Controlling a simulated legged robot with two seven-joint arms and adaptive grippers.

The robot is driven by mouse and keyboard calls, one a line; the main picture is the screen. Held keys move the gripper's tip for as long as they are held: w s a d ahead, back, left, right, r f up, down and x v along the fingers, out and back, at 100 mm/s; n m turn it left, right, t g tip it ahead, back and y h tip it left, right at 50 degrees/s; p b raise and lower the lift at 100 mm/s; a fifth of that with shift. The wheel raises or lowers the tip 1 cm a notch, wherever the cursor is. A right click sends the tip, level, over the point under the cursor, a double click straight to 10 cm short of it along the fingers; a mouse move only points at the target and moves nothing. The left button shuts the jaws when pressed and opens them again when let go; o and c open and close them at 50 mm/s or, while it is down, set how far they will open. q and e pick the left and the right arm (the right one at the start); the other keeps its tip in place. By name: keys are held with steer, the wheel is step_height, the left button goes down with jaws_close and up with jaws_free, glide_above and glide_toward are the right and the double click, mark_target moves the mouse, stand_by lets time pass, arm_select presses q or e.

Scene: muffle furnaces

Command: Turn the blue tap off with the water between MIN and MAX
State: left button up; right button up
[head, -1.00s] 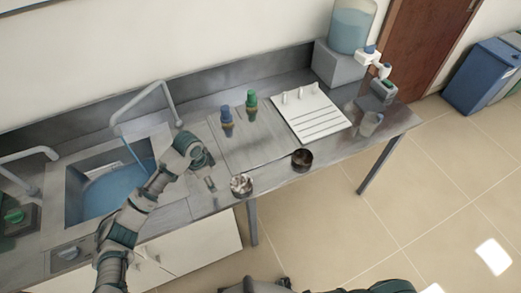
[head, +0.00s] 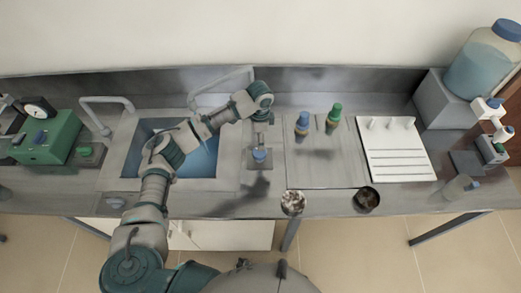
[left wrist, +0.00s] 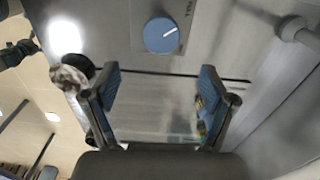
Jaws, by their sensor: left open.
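The blue tap knob (head: 259,155) sits on the counter right of the sink (head: 110,165). It also shows in the left wrist view (left wrist: 161,35), round with a white pointer line and small lettering beside it that I cannot read surely. Blue water (head: 203,160) stands in the basin; the level marks do not show. A grey curved spout (head: 222,80) rises behind the sink, partly hidden by my arm. My left gripper (head: 262,118) is above and behind the knob, apart from it. Its two blue-padded fingers (left wrist: 158,90) are open with nothing between them. My right gripper is out of view.
Blue-capped (head: 303,124) and green-capped (head: 334,118) bottles stand right of the knob. Two small round dishes (head: 293,202) (head: 367,199) lie near the front edge. A white rack (head: 397,150) and a large water container (head: 482,60) are farther right. A green device (head: 47,138) stands left.

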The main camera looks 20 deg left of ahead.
mark_target(259, 152)
arm_select(q)
steer(key=f, duration=0.5)
steer(key=a+f, duration=0.1)
steer(key=f, duration=0.2)
steer(key=shift+f, duration=0.6)
steer(key=shift+d+f, duration=0.25)
steer(key=shift+d, duration=0.15)
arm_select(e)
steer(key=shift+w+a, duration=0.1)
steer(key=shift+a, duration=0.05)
arm_select(q)
steer(key=c, duration=0.3)
steer(key=shift+a, duration=0.2)
steer(key=c, duration=0.9)
steer(key=shift+o, duration=0.2)
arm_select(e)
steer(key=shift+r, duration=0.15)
